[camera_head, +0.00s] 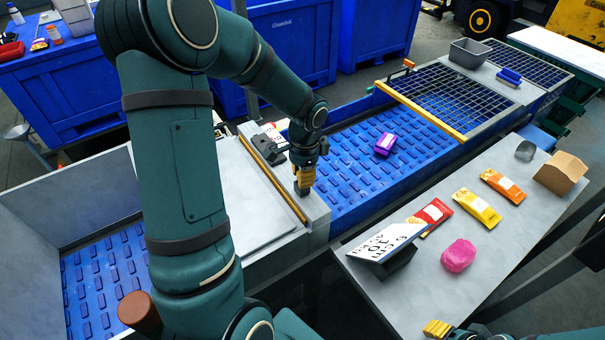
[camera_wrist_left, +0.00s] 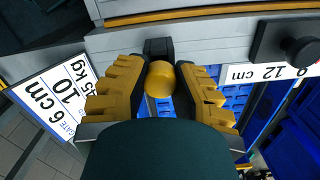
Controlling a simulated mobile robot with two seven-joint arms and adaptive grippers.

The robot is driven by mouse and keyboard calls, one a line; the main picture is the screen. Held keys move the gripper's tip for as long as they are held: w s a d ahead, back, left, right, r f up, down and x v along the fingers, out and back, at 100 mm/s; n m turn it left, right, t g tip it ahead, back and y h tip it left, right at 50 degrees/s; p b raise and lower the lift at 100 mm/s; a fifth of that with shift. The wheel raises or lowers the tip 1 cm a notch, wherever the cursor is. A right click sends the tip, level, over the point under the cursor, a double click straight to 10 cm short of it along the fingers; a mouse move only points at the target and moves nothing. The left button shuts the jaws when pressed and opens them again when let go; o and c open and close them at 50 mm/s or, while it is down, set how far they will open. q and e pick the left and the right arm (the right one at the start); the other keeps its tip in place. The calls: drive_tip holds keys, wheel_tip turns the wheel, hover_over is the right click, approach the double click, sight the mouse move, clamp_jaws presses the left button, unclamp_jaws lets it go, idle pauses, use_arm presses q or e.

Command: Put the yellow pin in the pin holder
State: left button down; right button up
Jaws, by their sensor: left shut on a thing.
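My left gripper (camera_head: 304,177) is over the grey ledge at the near end of the blue conveyor. In the left wrist view its ridged yellow fingers (camera_wrist_left: 160,95) are shut on the yellow pin (camera_wrist_left: 160,79), seen end-on with its round top. A small black block (camera_wrist_left: 158,47), perhaps the pin holder, shows just behind the pin. Whether the pin is in or above it I cannot tell. In the head view the fingers hide the pin. My right gripper (camera_head: 437,328) is only partly in view at the bottom edge; its opening cannot be made out.
A purple package (camera_head: 385,144) lies on the blue conveyor (camera_head: 350,185). A white sign (camera_head: 387,241), a pink lump (camera_head: 458,256), several packets and a cardboard box (camera_head: 560,173) stand on the right table. A black knob (camera_wrist_left: 299,51) is right of the left gripper in the wrist view.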

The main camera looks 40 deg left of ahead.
use_arm(q)
drive_tip(key=shift+f, duration=0.15)
use_arm(e)
drive_tip(key=shift+f, duration=0.1)
use_arm(q)
drive_tip(key=c, duration=0.9)
unclamp_jaws()
drive_tip(key=shift+w+r, duration=0.1)
drive_tip(key=shift+r, duration=0.45)
use_arm(e)
drive_tip(key=shift+r, duration=0.2)
drive_tip(key=shift+r+p, duration=0.5)
use_arm(q)
drive_tip(key=r, duration=1.1)
drive_tip(key=shift+w+d+r, duration=0.1)
drive_tip(key=shift+w+d, duration=0.05)
drive_tip(key=shift+w, duration=0.05)
use_arm(e)
drive_tip(key=shift+d, duration=0.1)
